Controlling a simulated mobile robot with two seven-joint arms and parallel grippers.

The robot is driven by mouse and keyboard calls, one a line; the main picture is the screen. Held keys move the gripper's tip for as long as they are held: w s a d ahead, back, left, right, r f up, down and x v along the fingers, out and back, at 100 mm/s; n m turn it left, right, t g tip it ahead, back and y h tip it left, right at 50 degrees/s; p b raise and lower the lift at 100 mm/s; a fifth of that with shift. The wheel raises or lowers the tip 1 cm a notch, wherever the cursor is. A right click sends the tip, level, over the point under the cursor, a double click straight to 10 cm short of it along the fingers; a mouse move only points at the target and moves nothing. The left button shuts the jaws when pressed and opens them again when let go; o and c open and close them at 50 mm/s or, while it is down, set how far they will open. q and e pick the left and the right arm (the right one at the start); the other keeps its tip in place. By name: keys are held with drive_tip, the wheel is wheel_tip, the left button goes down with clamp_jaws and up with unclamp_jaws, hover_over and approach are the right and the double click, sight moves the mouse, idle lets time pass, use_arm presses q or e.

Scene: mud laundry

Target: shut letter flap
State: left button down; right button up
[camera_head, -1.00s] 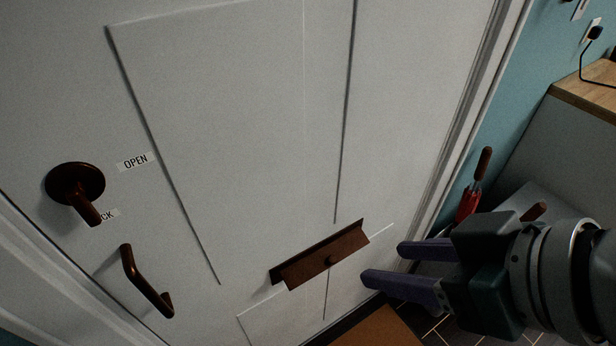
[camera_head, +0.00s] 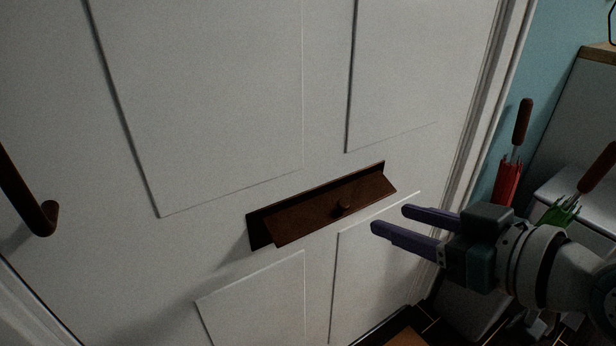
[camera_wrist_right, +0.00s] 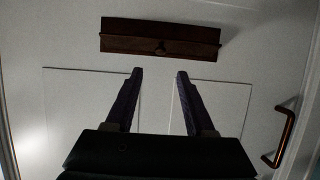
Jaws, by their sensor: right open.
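The letter flap (camera_head: 318,212) is a dark brown plate with a small round knob, set in the white door (camera_head: 220,110). It stands tilted out from its back plate, so it is ajar. My right gripper (camera_head: 390,218) is open and empty, to the right of the flap and a little below its knob, apart from it. In the right wrist view the flap (camera_wrist_right: 160,42) lies ahead, beyond the two open fingers (camera_wrist_right: 158,72), with its knob roughly between them. My left gripper is not in view.
A brown door handle (camera_head: 35,212) is at the left edge. A red umbrella (camera_head: 508,180) and a green umbrella (camera_head: 562,210) stand at the right, close to my right arm. The door face around the flap is flat and free.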

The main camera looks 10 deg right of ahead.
sight(345, 203)
drive_tip(key=b+x, duration=0.3)
drive_tip(key=x, duration=0.5)
drive_tip(key=shift+w+a+f, duration=0.1)
drive_tip(key=shift+w+f, duration=0.05)
drive_tip(key=shift+f, duration=0.05)
drive_tip(key=shift+w+a+f+b, duration=0.1)
drive_tip(key=shift+w+a+b, duration=0.15)
drive_tip(key=shift+w+b, duration=0.25)
clamp_jaws()
